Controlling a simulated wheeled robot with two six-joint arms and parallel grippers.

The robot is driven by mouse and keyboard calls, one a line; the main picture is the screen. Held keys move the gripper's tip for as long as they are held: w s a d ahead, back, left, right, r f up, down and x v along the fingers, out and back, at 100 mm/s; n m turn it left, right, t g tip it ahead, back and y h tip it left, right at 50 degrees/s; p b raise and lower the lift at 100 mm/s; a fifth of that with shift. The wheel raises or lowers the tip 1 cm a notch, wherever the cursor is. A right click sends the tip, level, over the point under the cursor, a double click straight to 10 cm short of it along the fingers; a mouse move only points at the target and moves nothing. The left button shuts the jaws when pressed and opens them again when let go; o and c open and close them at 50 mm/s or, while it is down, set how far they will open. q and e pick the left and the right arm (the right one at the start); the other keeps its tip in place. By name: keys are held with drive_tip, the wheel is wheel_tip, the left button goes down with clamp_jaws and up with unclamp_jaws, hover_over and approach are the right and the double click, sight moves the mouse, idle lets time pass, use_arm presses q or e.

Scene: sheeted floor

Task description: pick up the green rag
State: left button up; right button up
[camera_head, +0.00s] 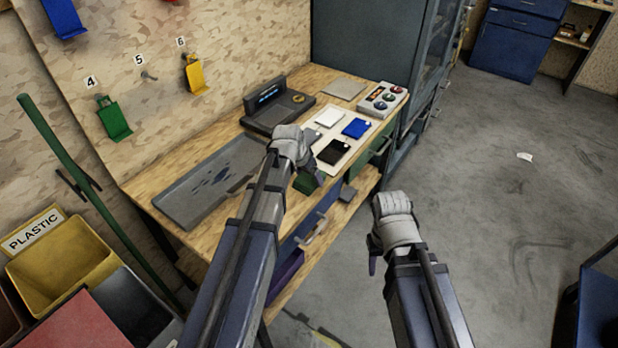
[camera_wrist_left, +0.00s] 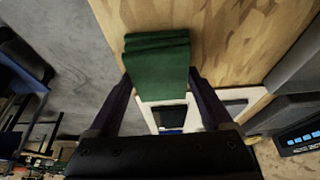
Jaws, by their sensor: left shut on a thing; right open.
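The green rag (camera_wrist_left: 157,65) is a folded dark green cloth between the two fingers of my left gripper (camera_wrist_left: 157,95) in the left wrist view. In the head view a small part of the green rag (camera_head: 307,184) shows below my left gripper (camera_head: 316,176), at the front edge of the workbench. My left gripper is shut on it. The hand hides most of the rag in the head view, and I cannot tell whether it still touches the bench. My right gripper (camera_head: 374,258) is open and empty over the floor, right of the bench.
A pale board (camera_head: 340,158) on the workbench holds a white cloth (camera_head: 329,117), a blue cloth (camera_head: 356,128) and a black cloth (camera_head: 334,152). A grey tray (camera_head: 188,205) lies left of my left arm. A button box (camera_head: 383,100) stands behind.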

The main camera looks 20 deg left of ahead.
sight(309, 177)
use_arm(q)
wheel_tip(309, 177, up, 11)
drive_tip(key=p, duration=1)
drive_tip(key=shift+f, duration=0.2)
use_arm(e)
wheel_tip(309, 177, up, 10)
drive_tip(key=shift+r, duration=0.25)
